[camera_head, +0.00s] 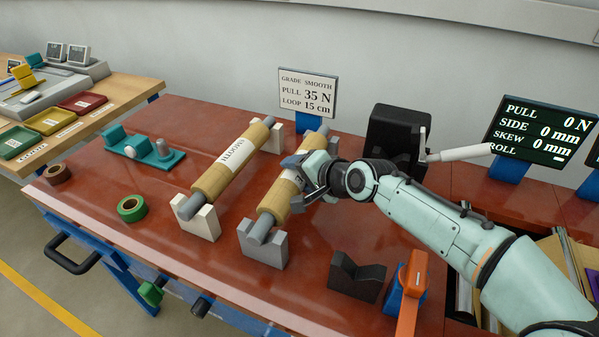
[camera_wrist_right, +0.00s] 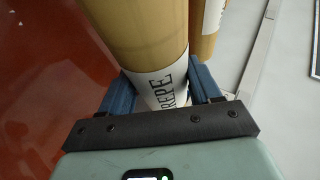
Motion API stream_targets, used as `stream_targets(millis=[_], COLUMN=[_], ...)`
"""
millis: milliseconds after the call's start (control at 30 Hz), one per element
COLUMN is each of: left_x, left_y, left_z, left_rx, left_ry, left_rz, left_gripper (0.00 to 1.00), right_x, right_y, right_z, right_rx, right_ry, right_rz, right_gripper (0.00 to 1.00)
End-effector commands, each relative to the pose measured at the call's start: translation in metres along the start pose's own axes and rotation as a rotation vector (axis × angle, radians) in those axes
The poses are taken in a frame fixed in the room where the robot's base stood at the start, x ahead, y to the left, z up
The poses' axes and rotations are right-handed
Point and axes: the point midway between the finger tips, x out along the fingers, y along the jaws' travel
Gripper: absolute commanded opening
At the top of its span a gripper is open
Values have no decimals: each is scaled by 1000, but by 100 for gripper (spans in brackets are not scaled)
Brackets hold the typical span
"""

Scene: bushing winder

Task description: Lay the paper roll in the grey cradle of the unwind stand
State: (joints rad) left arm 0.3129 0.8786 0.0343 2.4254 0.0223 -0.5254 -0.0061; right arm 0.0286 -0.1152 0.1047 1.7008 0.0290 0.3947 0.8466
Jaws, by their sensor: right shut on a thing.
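A tan paper roll (camera_head: 275,204) with grey core ends lies along the grey cradle (camera_head: 262,247) of the stand. Its near core end is at the front notch; whether it bears on the notch or sits just above, I cannot tell. My right gripper (camera_head: 305,174) is shut around the middle of this roll, at its white label. In the right wrist view the roll (camera_wrist_right: 140,32) stands between the blue fingers (camera_wrist_right: 165,90), and the label reads "REPE", partly covered. A second tan roll (camera_head: 212,180), labelled SMOOTH, lies in the white cradle (camera_head: 202,223). My left gripper is not in view.
A sign (camera_head: 307,93) reads SMOOTH, 35 N, 15 cm. A black block (camera_head: 395,132) and a dark screen (camera_head: 540,128) stand behind my right arm. A black V-block (camera_head: 356,276) and an orange-handled tool (camera_head: 411,285) stand at front right.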

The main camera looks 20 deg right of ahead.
Motion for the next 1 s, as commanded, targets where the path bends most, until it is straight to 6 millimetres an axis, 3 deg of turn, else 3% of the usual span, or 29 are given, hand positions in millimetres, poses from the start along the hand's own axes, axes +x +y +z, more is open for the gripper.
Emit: stream_targets(millis=[1000], left_x=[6], left_y=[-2], left_z=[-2], left_rx=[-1], left_ry=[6], left_rz=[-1], left_gripper=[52], right_x=[3], right_y=[4], right_z=[1], right_rx=[0], right_ry=[3], right_rz=[-6], right_gripper=[4])
